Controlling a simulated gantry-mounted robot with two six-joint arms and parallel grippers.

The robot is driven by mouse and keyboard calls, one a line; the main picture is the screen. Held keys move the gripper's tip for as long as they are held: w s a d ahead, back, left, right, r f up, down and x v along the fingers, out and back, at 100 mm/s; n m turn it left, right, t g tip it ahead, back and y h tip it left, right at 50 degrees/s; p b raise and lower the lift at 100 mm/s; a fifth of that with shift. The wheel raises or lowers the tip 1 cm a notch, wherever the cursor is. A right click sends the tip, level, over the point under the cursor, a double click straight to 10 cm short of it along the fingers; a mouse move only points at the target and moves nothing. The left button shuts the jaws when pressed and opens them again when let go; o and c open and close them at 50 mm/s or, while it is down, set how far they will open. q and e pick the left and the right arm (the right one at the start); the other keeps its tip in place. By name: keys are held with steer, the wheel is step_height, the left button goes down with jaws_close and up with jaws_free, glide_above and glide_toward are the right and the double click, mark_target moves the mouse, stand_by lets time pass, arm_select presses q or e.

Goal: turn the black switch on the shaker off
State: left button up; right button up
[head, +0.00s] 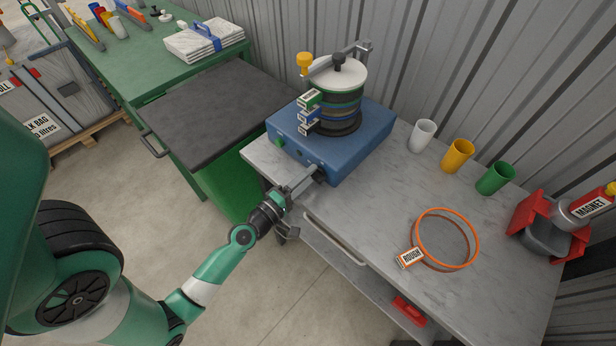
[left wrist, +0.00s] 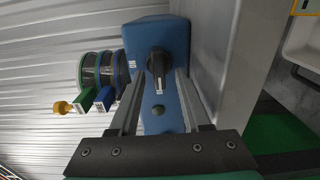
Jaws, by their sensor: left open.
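The shaker has a blue base (head: 365,142) on the grey bench and carries a stack of round sieves (head: 338,95) with a white lid. Its black switch (left wrist: 157,70) is on the front face; in the left wrist view the knob's long handle points down the picture. My right gripper is out of view.
A green button (head: 281,142) is on the same front face. White (head: 423,135), yellow (head: 458,156) and green (head: 495,178) cups stand to the right. An orange ring (head: 475,240) tagged ROUGH and a red magnet tool (head: 528,212) lie beyond. The bench's front middle is clear.

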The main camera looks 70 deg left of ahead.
arm_select(q)
steer(key=shift+s, duration=0.1)
steer(key=shift+s+d+f, duration=0.15)
steer(key=shift+s+d, duration=0.05)
steer(key=shift+s, duration=0.1)
steer(key=b+v, duration=0.5)
steer(key=v, duration=0.5)
steer(key=shift+s+d+b, duration=0.2)
steer(key=shift+s+b, duration=0.15)
